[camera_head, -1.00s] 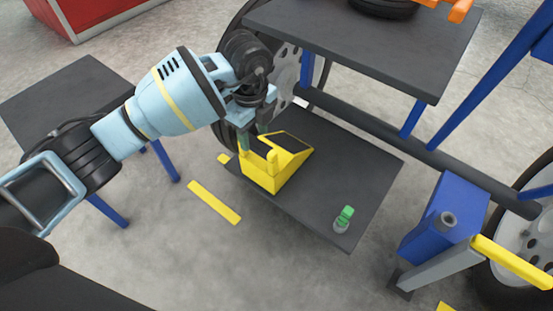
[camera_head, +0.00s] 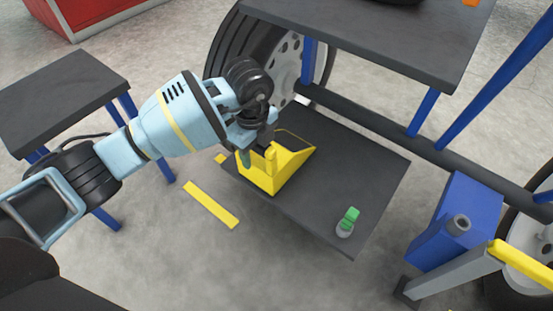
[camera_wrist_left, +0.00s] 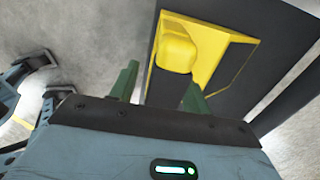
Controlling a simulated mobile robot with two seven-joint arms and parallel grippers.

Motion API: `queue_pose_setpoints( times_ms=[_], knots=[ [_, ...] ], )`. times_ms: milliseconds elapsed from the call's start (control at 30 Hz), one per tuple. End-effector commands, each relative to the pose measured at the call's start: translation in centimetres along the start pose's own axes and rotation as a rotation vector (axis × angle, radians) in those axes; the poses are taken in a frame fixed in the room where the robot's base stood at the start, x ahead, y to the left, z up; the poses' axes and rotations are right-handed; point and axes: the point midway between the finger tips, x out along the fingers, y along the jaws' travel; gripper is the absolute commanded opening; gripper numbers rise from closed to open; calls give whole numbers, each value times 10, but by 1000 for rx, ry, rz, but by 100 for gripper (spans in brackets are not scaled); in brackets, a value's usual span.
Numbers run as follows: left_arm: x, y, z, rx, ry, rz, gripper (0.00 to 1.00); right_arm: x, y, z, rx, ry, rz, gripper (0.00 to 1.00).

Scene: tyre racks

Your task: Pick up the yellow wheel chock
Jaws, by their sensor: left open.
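The yellow wheel chock (camera_head: 288,168) sits on the dark lower shelf (camera_head: 345,185), near its left edge. Its sloped side faces right and an upright yellow post rises from it. My left gripper (camera_head: 258,156) is over the chock's left end, pointing down and partly covering it. In the left wrist view the gripper (camera_wrist_left: 162,80) is open, with its green fingers apart. The chock (camera_wrist_left: 225,55) and its rounded post lie just beyond the fingers, the post roughly between them in the picture. I cannot tell whether the fingers touch it. My right gripper is out of view.
A small green-capped bottle (camera_head: 347,222) stands on the same shelf, right of the chock. A higher dark shelf (camera_head: 370,40) overhangs at the back, with a tyre (camera_head: 235,45) behind. A dark table (camera_head: 65,95) is left.

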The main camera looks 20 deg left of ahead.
Motion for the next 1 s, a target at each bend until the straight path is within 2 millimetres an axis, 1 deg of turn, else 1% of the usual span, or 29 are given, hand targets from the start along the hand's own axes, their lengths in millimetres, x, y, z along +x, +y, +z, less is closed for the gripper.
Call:
queue_pose_setpoints(
  times_ms=[167, 200, 500, 567, 1000],
  knots=[
    [-1, 0, 0, 0, 0, -1, 47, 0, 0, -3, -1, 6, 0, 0],
    [-1, 0, 0, 0, 0, -1, 46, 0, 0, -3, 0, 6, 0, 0],
    [-1, 0, 0, 0, 0, -1, 7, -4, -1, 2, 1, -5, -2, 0],
    [-1, 0, 0, 0, 0, -1, 0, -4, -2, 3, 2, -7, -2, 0],
    [0, 0, 0, 0, 0, 0, 0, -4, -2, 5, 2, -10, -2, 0]
  ],
)
